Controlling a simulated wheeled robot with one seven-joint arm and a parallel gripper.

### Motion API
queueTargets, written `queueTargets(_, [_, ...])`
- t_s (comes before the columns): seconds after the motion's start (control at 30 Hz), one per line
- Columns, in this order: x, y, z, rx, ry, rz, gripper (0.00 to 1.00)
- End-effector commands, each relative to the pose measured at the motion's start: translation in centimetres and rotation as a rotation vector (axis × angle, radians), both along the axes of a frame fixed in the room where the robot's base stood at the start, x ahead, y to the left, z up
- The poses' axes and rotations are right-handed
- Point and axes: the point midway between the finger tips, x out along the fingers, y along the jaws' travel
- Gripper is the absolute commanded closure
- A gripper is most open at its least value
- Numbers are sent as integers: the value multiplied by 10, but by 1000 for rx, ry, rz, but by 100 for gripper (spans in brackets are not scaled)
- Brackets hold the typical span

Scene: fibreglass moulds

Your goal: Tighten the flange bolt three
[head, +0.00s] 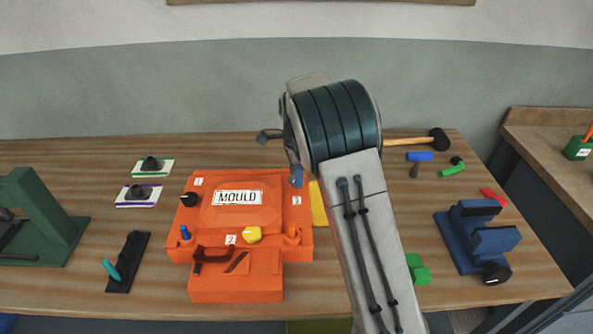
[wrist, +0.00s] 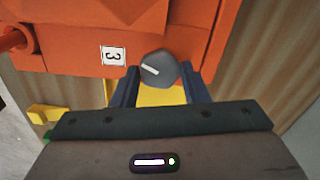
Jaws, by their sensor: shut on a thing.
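The orange mould (head: 225,271) with its MOULD plate sits on the bench, and its edge fills the top of the wrist view (wrist: 60,45). Flange bolt three, a grey knob with a white line (wrist: 160,68), sits at the mould's edge beside the label 3 (wrist: 113,55). My gripper (wrist: 160,80) has its dark blue fingers on both sides of the knob, shut on it. In the head view my gripper (head: 297,178) is at the mould's right edge, and the knob is hidden there. A black knob (head: 188,199) is by label 1 and a yellow knob (head: 252,235) by label 2.
A yellow piece (head: 319,205) lies right of the mould. A blue stand (head: 462,240), a mallet (head: 438,139) and small green and blue parts are further right. A green stand (head: 50,220) and a black holder (head: 127,262) stand left. Bare bench lies between them.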

Motion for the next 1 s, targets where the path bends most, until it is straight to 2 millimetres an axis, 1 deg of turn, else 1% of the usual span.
queueTargets(0.03, [1,0,3,0,-4,-44,82])
queueTargets(0.7, [1,0,3,1,-3,-678,82])
queueTargets(1.0, [1,0,3,0,-2,-911,82])
